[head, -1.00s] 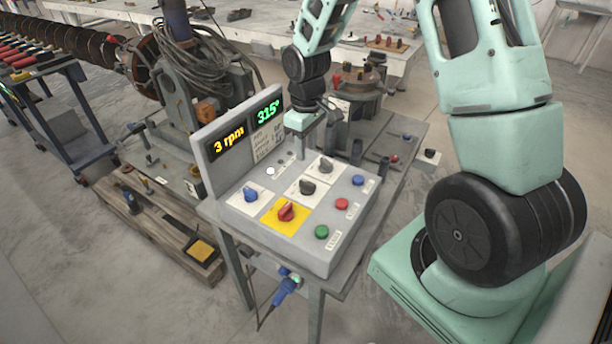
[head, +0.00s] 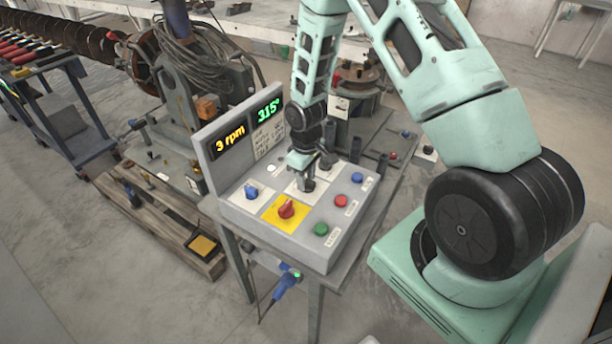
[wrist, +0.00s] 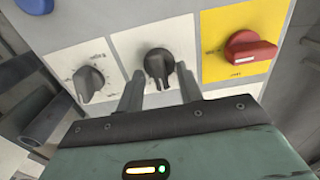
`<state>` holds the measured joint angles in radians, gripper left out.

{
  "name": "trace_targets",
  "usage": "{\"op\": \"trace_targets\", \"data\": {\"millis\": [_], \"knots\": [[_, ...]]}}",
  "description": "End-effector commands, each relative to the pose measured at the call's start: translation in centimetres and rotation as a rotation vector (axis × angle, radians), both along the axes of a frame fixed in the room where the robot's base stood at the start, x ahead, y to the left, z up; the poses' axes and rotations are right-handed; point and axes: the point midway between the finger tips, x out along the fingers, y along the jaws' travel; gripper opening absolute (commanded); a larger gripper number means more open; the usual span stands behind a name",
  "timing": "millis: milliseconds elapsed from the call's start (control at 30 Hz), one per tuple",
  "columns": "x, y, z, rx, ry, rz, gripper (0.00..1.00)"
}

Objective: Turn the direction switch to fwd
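A grey control panel (head: 275,235) carries several knobs and buttons. In the wrist view a black knob (wrist: 158,65) on a white plate sits in the middle, pointing roughly up and down the picture. My gripper (wrist: 160,88) is open, with one finger on each side of this knob's near part; I cannot tell whether they touch it. A second dark knob (wrist: 88,80) on a white plate is to the left. The printed labels are too blurred to tell which knob is the direction switch. In the head view my gripper (head: 306,180) is down at the panel, partly hiding the black knobs.
A red knob (head: 286,209) on a yellow plate is close to my gripper; a blue knob (head: 251,192) is farther left. Blue (head: 357,179), red (head: 341,201) and green (head: 321,229) buttons line the right side. The upright display (head: 229,141) reads 3 rpm and 315°.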

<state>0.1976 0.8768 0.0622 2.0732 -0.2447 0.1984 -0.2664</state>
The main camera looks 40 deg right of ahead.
Motion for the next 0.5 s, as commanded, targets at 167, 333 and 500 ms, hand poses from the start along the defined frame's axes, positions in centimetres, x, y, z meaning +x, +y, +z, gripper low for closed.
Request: {"op": "trace_targets", "data": {"millis": [167, 333, 500], "knots": [[0.01, 0.0, 0.03, 0.0, 0.0, 0.0, 0.03], [0.01, 0.0, 0.04, 0.0, 0.0, -0.001, 0.0], [0.02, 0.0, 0.02, 0.0, 0.0, -0.021, 0.0]]}}
